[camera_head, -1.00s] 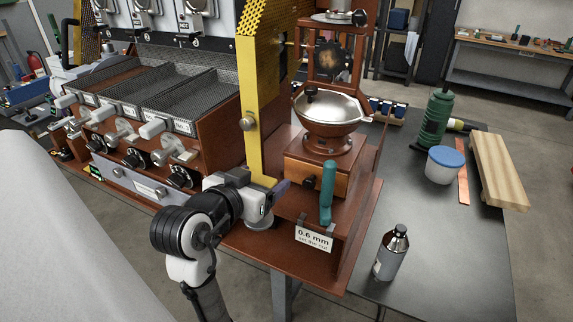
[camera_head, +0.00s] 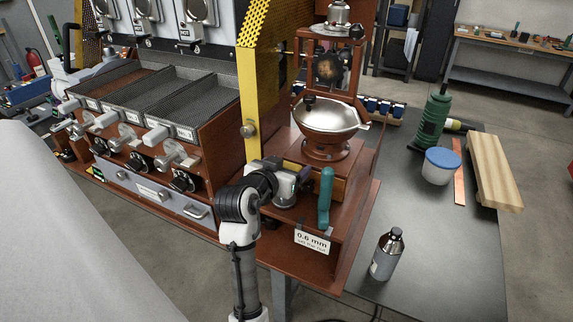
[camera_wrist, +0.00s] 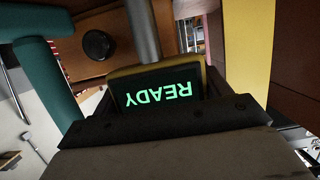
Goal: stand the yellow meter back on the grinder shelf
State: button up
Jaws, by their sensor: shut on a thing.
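The yellow meter (camera_wrist: 205,82) is in my gripper (camera_wrist: 165,118) in the wrist view. Its dark screen reads READY in green, upside down in that picture. A grey metal rod or tube stands right behind it. In the head view my gripper (camera_head: 298,180) is at the front of the grinder (camera_head: 318,155), left of the teal handle (camera_head: 326,195). The meter itself cannot be made out there. The brown grinder shelf (camera_head: 268,213) lies below my gripper. Whether the meter touches it cannot be told.
The teal handle stands close on the right in the head view and at left in the wrist view (camera_wrist: 45,85). A yellow perforated guard (camera_head: 247,85) rises on the other side. A 0.6 mm label (camera_head: 312,241) hangs on the shelf's front edge. A bottle (camera_head: 387,255) stands on the dark table.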

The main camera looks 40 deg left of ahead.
jog(key=shift+f+b, duration=0.3)
jog(key=o, duration=1.3)
jog(key=shift+r, duration=0.1)
jog(key=shift+c, duration=0.2)
